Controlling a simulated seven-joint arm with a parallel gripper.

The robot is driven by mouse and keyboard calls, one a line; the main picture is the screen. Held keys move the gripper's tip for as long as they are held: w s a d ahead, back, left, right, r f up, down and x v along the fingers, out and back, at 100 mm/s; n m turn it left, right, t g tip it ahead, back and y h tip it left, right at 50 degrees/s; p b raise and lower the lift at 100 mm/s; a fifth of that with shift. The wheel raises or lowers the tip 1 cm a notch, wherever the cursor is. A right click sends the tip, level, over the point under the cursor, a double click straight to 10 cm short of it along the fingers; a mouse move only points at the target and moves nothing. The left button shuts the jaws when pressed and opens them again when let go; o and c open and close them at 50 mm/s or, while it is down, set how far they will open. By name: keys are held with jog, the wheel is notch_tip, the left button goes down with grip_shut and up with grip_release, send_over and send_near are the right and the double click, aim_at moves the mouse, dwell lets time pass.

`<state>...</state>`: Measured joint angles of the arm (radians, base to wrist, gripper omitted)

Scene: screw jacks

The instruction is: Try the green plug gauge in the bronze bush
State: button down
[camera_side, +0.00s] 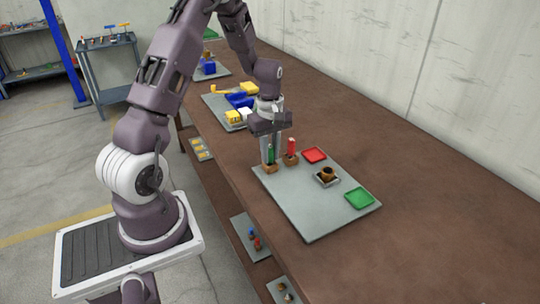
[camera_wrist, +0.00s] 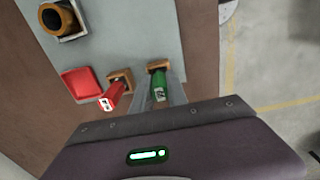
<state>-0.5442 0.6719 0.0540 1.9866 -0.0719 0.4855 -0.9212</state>
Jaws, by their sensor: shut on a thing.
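The green plug gauge (camera_side: 270,154) stands upright at its small brown block (camera_side: 269,168) on the grey plate. My gripper (camera_side: 271,160) is down around it and shut on it. In the wrist view the green gauge (camera_wrist: 159,88) shows between the two fingers, with its block (camera_wrist: 158,65) at its far end; whether its lower end is still seated in the block is hidden. The bronze bush (camera_side: 327,173) sits in a pale square holder to the right on the plate. It also shows in the wrist view (camera_wrist: 70,20), its dark bore open and empty-looking.
A red plug gauge (camera_side: 291,147) stands in its own block (camera_side: 291,160) close beside my fingers. A red tray (camera_side: 314,155) and a green tray (camera_side: 359,198) lie on the grey plate (camera_side: 310,210). Yellow and blue items (camera_side: 240,100) lie farther back on the bench.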

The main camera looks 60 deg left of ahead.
notch_tip(320, 180, up, 9)
jog(key=shift+w+f, duration=0.1)
jog(key=w+d+m, duration=0.6)
jog(key=w+d, duration=0.5)
jog(key=w, duration=0.1)
jog(key=shift+d+r, duration=0.2)
jog(key=shift+r, duration=0.15)
jog(key=shift+f, duration=2.55)
jog(key=shift+f, duration=1.9)
jog(key=shift+r, duration=0.1)
jog(key=shift+r, duration=1.65)
